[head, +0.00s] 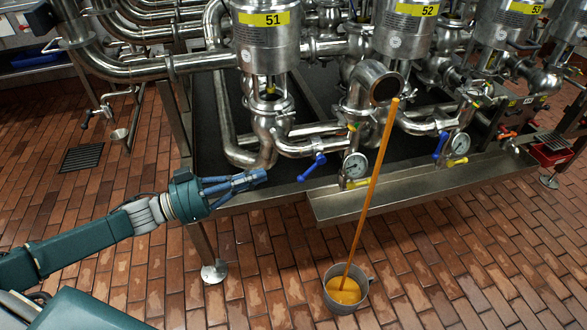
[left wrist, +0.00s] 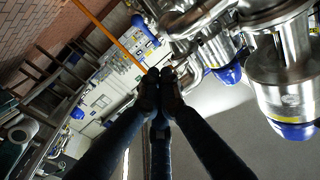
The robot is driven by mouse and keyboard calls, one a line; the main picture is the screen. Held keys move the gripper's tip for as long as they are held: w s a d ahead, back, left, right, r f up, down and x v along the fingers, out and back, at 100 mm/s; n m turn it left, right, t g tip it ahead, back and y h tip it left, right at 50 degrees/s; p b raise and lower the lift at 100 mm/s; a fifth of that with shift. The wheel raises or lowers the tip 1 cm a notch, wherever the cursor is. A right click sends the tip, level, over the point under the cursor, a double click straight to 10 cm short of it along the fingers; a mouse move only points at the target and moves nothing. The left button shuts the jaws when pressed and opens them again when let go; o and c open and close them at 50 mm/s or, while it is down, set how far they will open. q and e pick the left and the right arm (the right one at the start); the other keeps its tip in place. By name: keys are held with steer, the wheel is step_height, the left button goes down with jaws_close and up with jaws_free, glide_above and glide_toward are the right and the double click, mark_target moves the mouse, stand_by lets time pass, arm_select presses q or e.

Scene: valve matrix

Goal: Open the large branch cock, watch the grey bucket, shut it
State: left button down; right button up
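The grey bucket (head: 366,293) stands on the tiled floor with orange liquid (head: 343,290) in it. An orange stream (head: 368,190) runs from the open pipe elbow (head: 371,86) down into the bucket. A blue-handled cock (head: 312,167) sits left of a gauge under the tank marked 51; I cannot tell if it is the large branch cock. My left gripper (head: 262,176) is left of that blue handle and apart from it, its fingers closed together with nothing seen between them. The fingers also converge in the left wrist view (left wrist: 160,76). My right gripper is not in view.
A steel drip ledge (head: 430,187) runs along the front of the pipework. Gauges (head: 356,166) and a second blue handle (head: 440,145) stand above it. A floor drain (head: 82,158) lies at the left. The tiled floor around the bucket is clear.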

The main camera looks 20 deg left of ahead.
mark_target(311, 169)
arm_select(q)
steer(key=w+d+f+b, duration=0.1)
steer(key=w+d+f, duration=0.1)
steer(key=w+d, duration=0.5)
steer(key=shift+f+b, duration=0.2)
steer(key=shift+b, duration=0.15)
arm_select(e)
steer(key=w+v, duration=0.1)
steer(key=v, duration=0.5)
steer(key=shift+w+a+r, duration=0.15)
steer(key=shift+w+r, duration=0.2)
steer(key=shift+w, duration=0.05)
arm_select(q)
steer(key=shift+f+t+h+b, duration=0.35)
steer(key=shift+t+h+b, duration=0.05)
steer(key=shift+b, duration=0.75)
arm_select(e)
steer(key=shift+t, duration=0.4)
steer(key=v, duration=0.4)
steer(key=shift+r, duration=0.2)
